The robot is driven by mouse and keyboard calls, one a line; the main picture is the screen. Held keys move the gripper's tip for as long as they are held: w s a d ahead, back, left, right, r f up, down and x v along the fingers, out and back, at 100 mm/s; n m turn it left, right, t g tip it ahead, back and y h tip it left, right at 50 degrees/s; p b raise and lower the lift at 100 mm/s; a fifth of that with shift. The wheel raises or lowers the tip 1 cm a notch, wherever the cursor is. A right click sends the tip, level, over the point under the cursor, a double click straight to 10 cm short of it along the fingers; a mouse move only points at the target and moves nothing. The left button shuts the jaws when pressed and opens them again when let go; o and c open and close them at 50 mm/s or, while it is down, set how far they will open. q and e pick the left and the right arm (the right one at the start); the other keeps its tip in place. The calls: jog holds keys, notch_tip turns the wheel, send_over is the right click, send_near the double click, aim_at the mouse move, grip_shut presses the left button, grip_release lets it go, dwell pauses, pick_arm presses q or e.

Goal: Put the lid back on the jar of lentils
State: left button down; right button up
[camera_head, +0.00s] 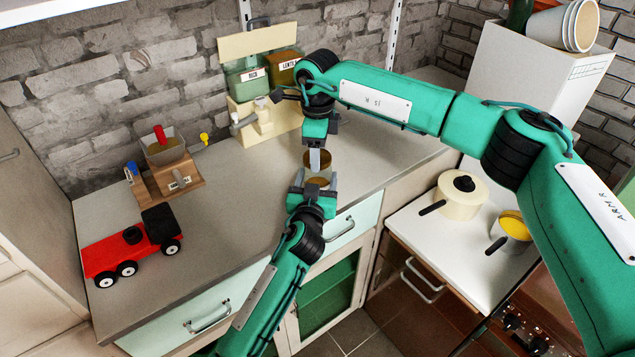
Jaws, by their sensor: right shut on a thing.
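A small glass jar (318,172) with brown contents stands on the grey counter near its front edge. My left gripper (316,182) reaches in from below, its two fingers apart on either side of the jar. My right gripper (316,162) points down from above, directly over the jar. It is shut on a brown round piece that looks like the lid (322,156), at the jar's top. The fingers partly hide this piece, and I cannot tell whether it touches the rim.
A bin labelled for lentils (284,72) and a rice bin (248,80) stand at the wall. A cream device (262,120), a wooden grinder (170,172) and a red toy truck (130,248) stand on the counter. Pots (461,197) are at right. The counter's middle is clear.

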jog(key=m, duration=1.3)
jog(key=o, duration=1.1)
jog(key=shift+r, duration=2.2)
jog(key=shift+c, duration=0.2)
